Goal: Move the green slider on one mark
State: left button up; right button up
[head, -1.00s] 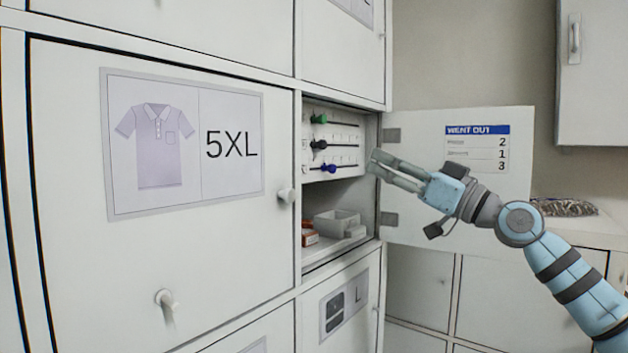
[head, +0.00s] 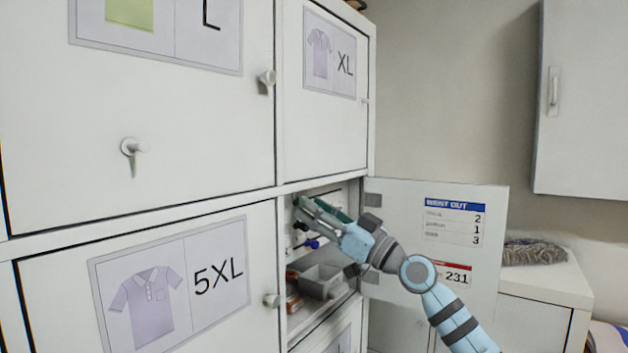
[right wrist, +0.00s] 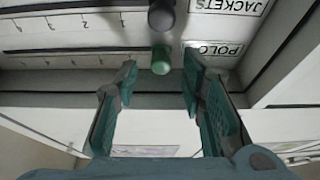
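The green slider's round knob (right wrist: 161,60) shows in the right wrist view, between the two fingertips of my right gripper (right wrist: 160,72). The gripper is open, with a gap on each side of the knob. In the head view my right gripper (head: 307,206) reaches into the open compartment, and its fingers hide most of the green knob there. The slider panel stands inside this compartment, with printed scale marks beside the tracks in the right wrist view. My left gripper is in neither view.
A dark knob (right wrist: 162,14) is close beside the green one. A blue knob (head: 312,243) sits lower on the panel. A grey bin (head: 320,281) stands on the shelf below. The open cabinet door (head: 400,203) is right of my gripper.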

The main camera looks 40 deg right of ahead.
jog(key=shift+w+a, duration=0.2)
jog(key=shift+w, duration=0.25)
grip_shut()
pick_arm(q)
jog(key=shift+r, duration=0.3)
